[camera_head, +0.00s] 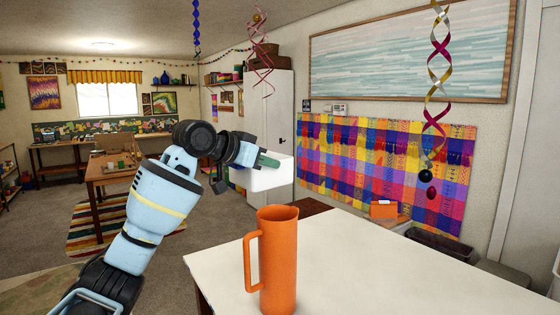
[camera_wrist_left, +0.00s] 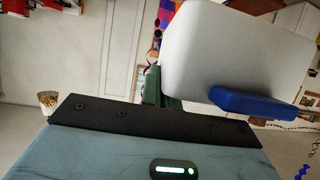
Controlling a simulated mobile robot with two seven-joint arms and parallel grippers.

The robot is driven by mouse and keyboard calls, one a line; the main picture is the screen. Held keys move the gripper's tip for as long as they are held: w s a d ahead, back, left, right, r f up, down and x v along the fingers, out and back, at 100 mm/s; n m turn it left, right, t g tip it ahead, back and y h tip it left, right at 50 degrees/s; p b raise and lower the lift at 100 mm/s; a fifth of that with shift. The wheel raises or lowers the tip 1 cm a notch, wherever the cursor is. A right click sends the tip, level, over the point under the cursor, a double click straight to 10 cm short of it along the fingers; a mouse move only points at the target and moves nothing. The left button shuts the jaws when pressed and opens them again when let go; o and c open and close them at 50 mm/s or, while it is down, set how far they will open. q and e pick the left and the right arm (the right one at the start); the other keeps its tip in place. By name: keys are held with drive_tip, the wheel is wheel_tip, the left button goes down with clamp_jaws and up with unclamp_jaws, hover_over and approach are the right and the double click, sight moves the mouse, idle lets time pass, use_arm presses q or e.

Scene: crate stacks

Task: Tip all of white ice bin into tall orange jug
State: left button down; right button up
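The tall orange jug (camera_head: 279,265) stands upright on the white tabletop (camera_head: 395,275), its handle to the left. The white ice bin (camera_head: 268,180) is in the air beyond the table's far left corner, behind and above the jug and apart from it. My left gripper (camera_head: 266,160) is at the bin's upper edge and appears shut on it. In the left wrist view the bin (camera_wrist_left: 230,48) fills the upper right, tilted, with a blue part (camera_wrist_left: 255,104) along its lower edge. The bin's inside is hidden. My right gripper is not in view.
The tabletop around the jug is clear. Hanging spiral decorations (camera_head: 437,75) dangle at the right. An orange box (camera_head: 383,209) and a dark bin (camera_head: 445,245) stand beyond the table. A wooden desk (camera_head: 112,170) is farther back at the left.

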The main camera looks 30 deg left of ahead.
sight(262, 185)
use_arm(q)
drive_tip(key=shift+s+a+r, duration=0.15)
drive_tip(key=shift+s+r, duration=0.05)
drive_tip(key=shift+s, duration=0.2)
drive_tip(key=shift+s+r, duration=0.1)
drive_tip(key=shift+r+m+t+y, duration=0.2)
drive_tip(key=shift+m+t+y, duration=0.1)
drive_tip(key=shift+m+y, duration=0.55)
drive_tip(key=shift+f+m, duration=0.1)
drive_tip(key=shift+m, duration=0.55)
drive_tip(key=shift+f+m+t+y, duration=0.3)
drive_tip(key=shift+f+m+y, duration=0.25)
drive_tip(key=shift+f, duration=1.05)
drive_tip(key=shift+f+m+t+y, duration=0.3)
drive_tip(key=shift+f+m, duration=0.35)
drive_tip(key=shift+f, duration=0.9)
drive_tip(key=shift+r, duration=0.15)
drive_tip(key=shift+w+a+m+t+y, duration=0.15)
drive_tip(key=shift+m+t+y, duration=0.5)
drive_tip(key=shift+m, duration=0.85)
